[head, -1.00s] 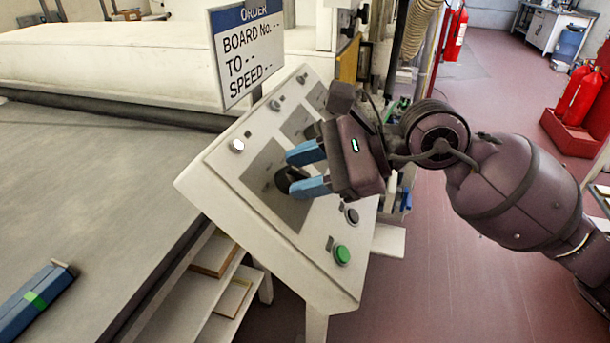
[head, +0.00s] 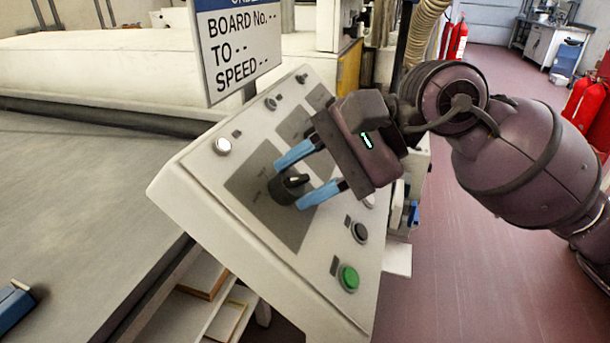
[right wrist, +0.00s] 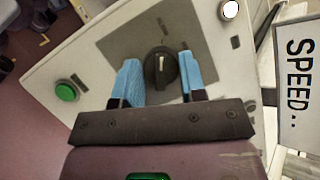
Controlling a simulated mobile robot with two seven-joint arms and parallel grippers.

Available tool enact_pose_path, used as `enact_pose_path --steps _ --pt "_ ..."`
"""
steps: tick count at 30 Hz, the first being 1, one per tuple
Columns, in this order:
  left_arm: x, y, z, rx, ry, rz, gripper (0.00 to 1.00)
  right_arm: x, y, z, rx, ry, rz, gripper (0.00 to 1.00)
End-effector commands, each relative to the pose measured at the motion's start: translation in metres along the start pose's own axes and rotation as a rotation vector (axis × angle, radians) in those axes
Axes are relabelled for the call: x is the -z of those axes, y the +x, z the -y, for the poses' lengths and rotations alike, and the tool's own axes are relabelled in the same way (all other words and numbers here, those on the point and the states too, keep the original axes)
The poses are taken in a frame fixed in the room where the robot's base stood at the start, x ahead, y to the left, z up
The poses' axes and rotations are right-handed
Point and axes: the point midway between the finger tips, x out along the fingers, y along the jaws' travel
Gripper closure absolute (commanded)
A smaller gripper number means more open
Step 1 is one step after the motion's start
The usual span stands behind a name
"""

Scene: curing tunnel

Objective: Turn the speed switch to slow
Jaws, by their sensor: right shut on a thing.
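A black rotary switch (head: 290,186) with a white pointer mark sits on a dark grey plate of the sloping control panel (head: 190,185). Its printed labels are too small to read, so I cannot tell its setting. My right gripper (head: 303,178) has its blue fingers on either side of this knob and is shut on it. In the right wrist view the knob (right wrist: 160,68) shows between the fingers (right wrist: 158,78), its white mark pointing up the picture. My left gripper is not in view.
The panel also carries a green button (head: 348,278), a black button (head: 359,232) and a white lamp (head: 223,146). An order sign (head: 236,50) stands behind it, its board, destination and speed entries showing only dashes. A grey conveyor bed (head: 80,190) lies left.

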Motion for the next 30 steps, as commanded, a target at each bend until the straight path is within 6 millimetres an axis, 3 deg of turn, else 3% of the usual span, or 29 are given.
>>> enact_pose_path --steps 12,13,17,26,30 --pt "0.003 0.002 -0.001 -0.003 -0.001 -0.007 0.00 0.000 -0.001 0.002 0.001 -0.010 -0.003 0.85" --pt "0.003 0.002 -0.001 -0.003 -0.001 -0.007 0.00 0.000 -0.001 0.002 0.001 -0.010 -0.003 0.59" --pt "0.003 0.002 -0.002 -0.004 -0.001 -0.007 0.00 0.000 -0.001 0.001 0.000 -0.009 -0.002 0.39" --pt "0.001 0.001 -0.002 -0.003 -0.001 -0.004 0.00 0.000 -0.001 0.001 -0.001 -0.007 -0.001 0.37" --pt "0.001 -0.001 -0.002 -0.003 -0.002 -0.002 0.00 0.000 -0.011 0.001 -0.001 -0.007 -0.004 0.37"
